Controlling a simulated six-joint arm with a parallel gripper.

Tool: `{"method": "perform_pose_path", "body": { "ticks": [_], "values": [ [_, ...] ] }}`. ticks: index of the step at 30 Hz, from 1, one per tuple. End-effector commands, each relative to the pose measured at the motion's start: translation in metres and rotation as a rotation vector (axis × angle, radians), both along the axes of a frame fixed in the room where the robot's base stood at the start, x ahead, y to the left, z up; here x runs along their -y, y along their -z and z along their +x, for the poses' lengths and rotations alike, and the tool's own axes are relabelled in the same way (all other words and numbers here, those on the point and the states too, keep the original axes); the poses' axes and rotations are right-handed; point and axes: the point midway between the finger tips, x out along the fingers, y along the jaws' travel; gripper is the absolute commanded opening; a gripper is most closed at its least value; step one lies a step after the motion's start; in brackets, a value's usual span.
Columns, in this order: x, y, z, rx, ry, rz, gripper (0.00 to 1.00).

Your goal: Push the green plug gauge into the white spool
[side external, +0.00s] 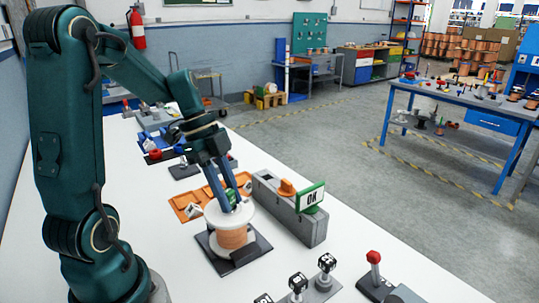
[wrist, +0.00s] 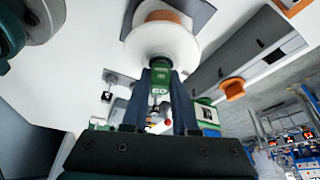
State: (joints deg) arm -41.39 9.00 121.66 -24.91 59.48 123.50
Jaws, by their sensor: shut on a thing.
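The white spool (side external: 245,214), wound with copper-coloured wire, stands upright on a dark base plate on the white table in the side view. In the wrist view its round white flange (wrist: 188,47) faces me. My gripper (side external: 231,207) points down at the spool's top from above. It is shut on the green plug gauge (side external: 230,195), which is marked "GO" in the wrist view (wrist: 160,76). The gauge's far end meets the middle of the flange in the wrist view. The fingers and flange hide how much of it, if any, is inside the bore.
A grey box (side external: 310,232) with an orange knob (side external: 287,187) and a green-framed "OK" sign (side external: 311,198) stands close right of the spool. An orange tray (side external: 182,203) lies behind left. Black-and-white cubes (side external: 327,262) and a red-knobbed lever (side external: 374,258) are at the front right.

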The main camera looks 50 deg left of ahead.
Motion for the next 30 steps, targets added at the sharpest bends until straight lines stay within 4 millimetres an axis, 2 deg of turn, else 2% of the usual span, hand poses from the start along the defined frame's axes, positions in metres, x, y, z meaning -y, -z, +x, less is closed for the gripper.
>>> {"method": "perform_pose_path", "body": {
  "ticks": [6,7,9,10,20,30],
  "values": [
    [0.0,0.001,0.0,0.0,0.0,0.0,0.0],
    [0.0,0.001,0.0,0.0,0.0,0.001,0.31],
    [0.0,0.001,0.0,0.0,0.0,0.001,0.58],
    [0.0,0.001,0.0,0.0,0.0,0.001,0.62],
    [-0.001,-0.002,0.0,0.001,0.0,0.0,0.62],
    [-0.016,-0.038,-0.005,0.003,-0.002,0.004,0.62]
  ]
}}
